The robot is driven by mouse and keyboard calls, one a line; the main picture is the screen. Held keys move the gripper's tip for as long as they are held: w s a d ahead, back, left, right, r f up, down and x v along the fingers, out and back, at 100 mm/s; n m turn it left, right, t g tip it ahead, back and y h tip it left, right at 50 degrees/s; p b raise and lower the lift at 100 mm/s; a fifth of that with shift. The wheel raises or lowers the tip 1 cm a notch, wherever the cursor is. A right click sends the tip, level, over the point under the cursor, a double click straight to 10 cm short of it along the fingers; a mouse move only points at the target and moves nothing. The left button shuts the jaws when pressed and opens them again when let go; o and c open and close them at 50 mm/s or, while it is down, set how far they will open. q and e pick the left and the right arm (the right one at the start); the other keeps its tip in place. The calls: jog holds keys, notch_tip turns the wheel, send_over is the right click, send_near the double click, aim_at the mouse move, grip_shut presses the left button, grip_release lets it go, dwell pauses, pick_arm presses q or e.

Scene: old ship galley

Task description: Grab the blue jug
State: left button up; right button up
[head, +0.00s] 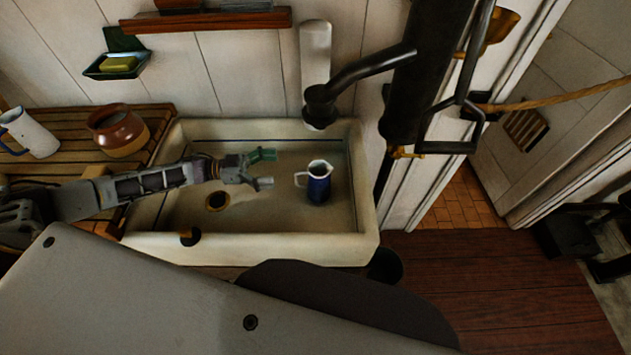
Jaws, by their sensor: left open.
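The blue jug (319,187) stands upright in the right half of the white sink (300,246). It has a white rim and a white handle on its left side. My left gripper (268,169) reaches in from the left over the sink. Its fingers are open and empty, pointing right toward the jug's handle, with a small gap between the fingertips and the handle. My right gripper is not in view.
A dark tap (340,85) hangs over the sink's back edge. A slatted wooden drainboard (65,165) on the left holds a brown pot (118,132) and a white jug (30,134). A green soap dish (112,68) is on the wall. The sink's walls surround the jug.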

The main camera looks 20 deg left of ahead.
aim_at(316, 169)
pick_arm(q)
jog(key=shift+x, duration=4.35)
jog(key=shift+w+d+f+b, duration=0.15)
jog(key=shift+d+b, duration=0.4)
jog(key=shift+d, duration=0.15)
jog(key=shift+b+x, duration=0.4)
jog(key=shift+x, duration=1.45)
jog(key=shift+f, duration=0.15)
grip_shut()
